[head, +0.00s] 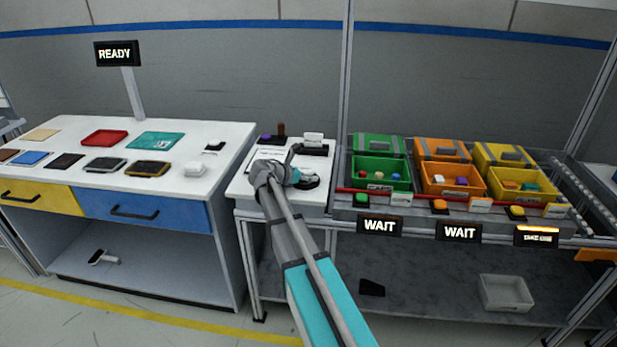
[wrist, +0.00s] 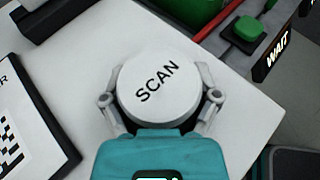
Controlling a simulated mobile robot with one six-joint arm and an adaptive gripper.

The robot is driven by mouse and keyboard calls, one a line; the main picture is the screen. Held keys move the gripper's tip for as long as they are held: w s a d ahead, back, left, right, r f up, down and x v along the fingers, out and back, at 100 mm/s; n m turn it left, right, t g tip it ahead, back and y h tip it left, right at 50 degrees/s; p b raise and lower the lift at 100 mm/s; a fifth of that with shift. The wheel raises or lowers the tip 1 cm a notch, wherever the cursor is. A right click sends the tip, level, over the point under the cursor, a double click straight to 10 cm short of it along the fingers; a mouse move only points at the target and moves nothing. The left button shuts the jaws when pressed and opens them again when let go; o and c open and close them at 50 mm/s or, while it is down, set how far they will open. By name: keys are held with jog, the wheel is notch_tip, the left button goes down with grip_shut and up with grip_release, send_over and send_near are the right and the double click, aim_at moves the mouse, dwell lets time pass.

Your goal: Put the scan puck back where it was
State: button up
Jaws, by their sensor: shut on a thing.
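The scan puck (wrist: 158,85) is a round white disc with "SCAN" in black on top. My gripper (wrist: 160,98) is shut on it, one finger on each side, in the wrist view. It is over the white top of the small middle table (wrist: 225,110); I cannot tell whether the puck touches the top. In the head view my gripper (head: 290,178) is at that table, and my arm hides part of the tabletop. A dark round piece (head: 309,181) shows just right of my gripper; the puck itself is not clear there.
A dark-framed panel with a printed code (wrist: 25,130) lies left of the puck. A green button (wrist: 247,29) and red rail are at right. Green (head: 380,172), orange (head: 452,180) and yellow (head: 515,184) bins stand right of the table. A bench (head: 225,132) with trays is left.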

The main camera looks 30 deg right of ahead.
jog(key=shift+f, duration=0.2)
jog(key=o, duration=1.1)
jog(key=shift+r, duration=0.1)
jog(key=shift+c, duration=0.2)
jog(key=shift+r, duration=0.1)
jog(key=shift+r, duration=0.15)
jog(key=p+v, duration=0.4)
jog(key=v, duration=0.8)
jog(key=shift+s+p, duration=0.1)
jog(key=shift+p, duration=0.2)
